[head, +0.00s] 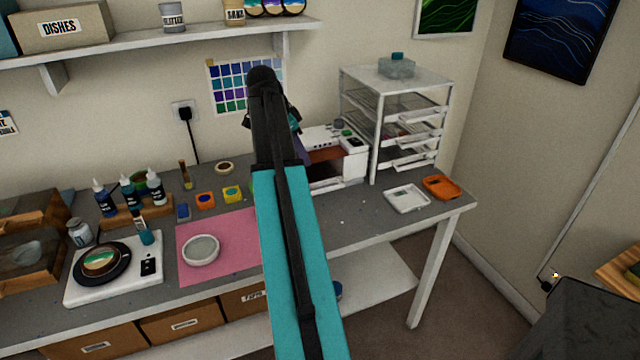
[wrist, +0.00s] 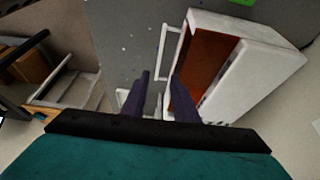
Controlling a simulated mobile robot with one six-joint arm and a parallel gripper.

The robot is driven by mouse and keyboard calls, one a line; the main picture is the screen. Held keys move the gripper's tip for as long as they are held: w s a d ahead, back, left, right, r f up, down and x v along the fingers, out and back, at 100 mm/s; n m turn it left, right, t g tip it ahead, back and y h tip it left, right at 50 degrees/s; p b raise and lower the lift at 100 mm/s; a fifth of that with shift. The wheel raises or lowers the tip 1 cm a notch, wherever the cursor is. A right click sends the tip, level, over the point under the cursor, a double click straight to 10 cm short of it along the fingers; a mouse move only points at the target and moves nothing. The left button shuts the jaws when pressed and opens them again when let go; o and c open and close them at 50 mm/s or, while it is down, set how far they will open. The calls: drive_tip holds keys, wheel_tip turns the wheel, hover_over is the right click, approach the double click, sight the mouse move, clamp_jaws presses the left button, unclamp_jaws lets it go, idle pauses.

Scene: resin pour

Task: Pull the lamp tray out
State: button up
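The lamp (head: 352,165) is a white box with an orange-brown opening, on the bench right of my arm in the head view. In the wrist view the lamp (wrist: 255,70) is at the right, its opening facing left. A white bar handle (wrist: 163,45), apparently the lamp tray's, stands out in front of the opening. The tray itself is mostly hidden. My gripper (wrist: 161,76) is open, its two dark purple fingers apart. The near end of the handle appears between the fingertips; I cannot tell whether they touch it. In the head view my arm hides most of the gripper.
A white drawer rack (head: 400,125) stands right of the lamp. A white tray (head: 407,198) and an orange tray (head: 441,187) lie at the bench's right end. A pink mat (head: 215,262) with a round white dish (head: 201,250) lies left. Bare grey bench fronts the lamp.

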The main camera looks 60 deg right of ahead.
drive_tip(key=shift+s+d+f, duration=0.15)
drive_tip(key=p, duration=0.4)
approach(320, 190)
drive_tip(key=shift+d+x, duration=0.2)
drive_tip(key=shift+x, duration=1.75)
drive_tip(key=shift+d+x, duration=0.15)
drive_tip(key=shift+x, duration=1.85)
drive_tip(key=shift+s, duration=0.2)
drive_tip(key=shift+r, duration=0.25)
clamp_jaws()
